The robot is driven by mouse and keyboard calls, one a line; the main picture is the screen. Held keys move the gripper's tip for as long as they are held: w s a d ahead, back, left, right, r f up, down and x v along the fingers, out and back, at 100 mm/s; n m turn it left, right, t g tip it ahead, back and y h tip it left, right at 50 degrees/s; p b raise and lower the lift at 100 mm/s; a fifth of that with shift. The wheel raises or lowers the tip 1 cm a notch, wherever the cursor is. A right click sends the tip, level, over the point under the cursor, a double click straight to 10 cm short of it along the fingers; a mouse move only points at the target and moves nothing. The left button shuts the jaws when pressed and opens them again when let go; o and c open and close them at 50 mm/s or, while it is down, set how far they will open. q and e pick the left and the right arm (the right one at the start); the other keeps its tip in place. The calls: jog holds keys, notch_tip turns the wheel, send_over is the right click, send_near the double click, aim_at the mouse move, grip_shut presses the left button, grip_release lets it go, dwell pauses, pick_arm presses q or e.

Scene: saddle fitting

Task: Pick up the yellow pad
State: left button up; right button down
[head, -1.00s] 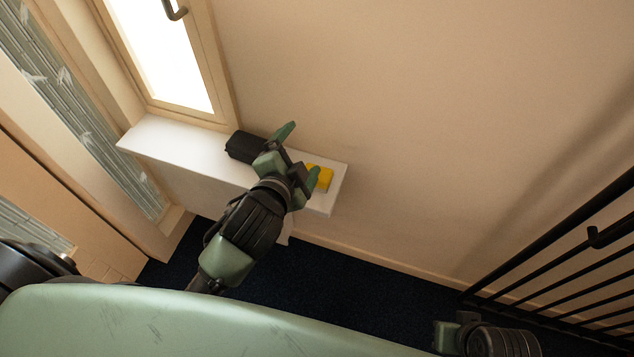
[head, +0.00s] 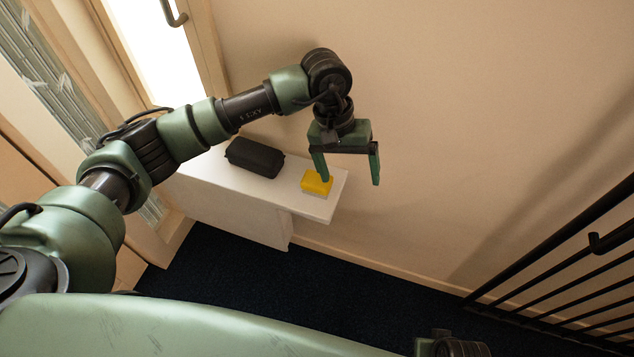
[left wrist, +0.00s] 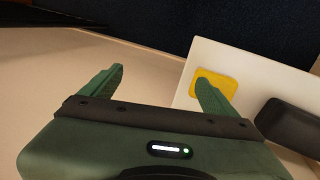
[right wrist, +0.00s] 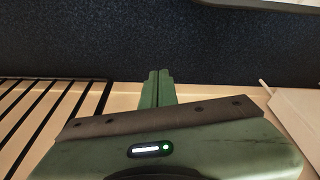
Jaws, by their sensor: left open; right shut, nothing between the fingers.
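The yellow pad (head: 316,183) lies near the right end of a white shelf (head: 225,183); its lower part looks pale. It also shows in the left wrist view (left wrist: 213,84), beyond the finger on the right. My left gripper (head: 349,181) is open and empty, pointing down, above and to the right of the pad. One finger overlaps the pad's upper edge in the head view; I see no grip on it. My right gripper (right wrist: 158,74) is shut and empty in the right wrist view, away from the shelf. In the head view its fingers are out of sight.
A black case (head: 254,157) lies on the shelf to the left of the pad. The wall stands close behind the shelf. A black railing (head: 560,255) is at the right. Dark carpet (head: 330,290) below is clear.

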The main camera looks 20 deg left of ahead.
aim_at(317, 179)
pick_arm(q)
jog(key=a+y, duration=0.1)
jog(key=a, duration=0.1)
jog(key=w+a+y, duration=0.1)
jog(key=a, duration=0.1)
jog(key=w+a+y, duration=0.1)
jog(key=a, duration=0.1)
jog(key=shift+a+m, duration=0.4)
jog(key=f, duration=0.4)
jog(key=s+f, duration=0.1)
jog(key=f, duration=0.1)
jog(key=shift+a+f+b, duration=0.15)
jog(key=shift+a+b, duration=0.1)
jog(key=shift+b, duration=0.05)
jog(key=shift+f, duration=0.35)
pick_arm(e)
jog(key=shift+w+r, duration=0.1)
jog(key=shift+r, duration=0.35)
pick_arm(q)
jog(key=c, duration=1.5)
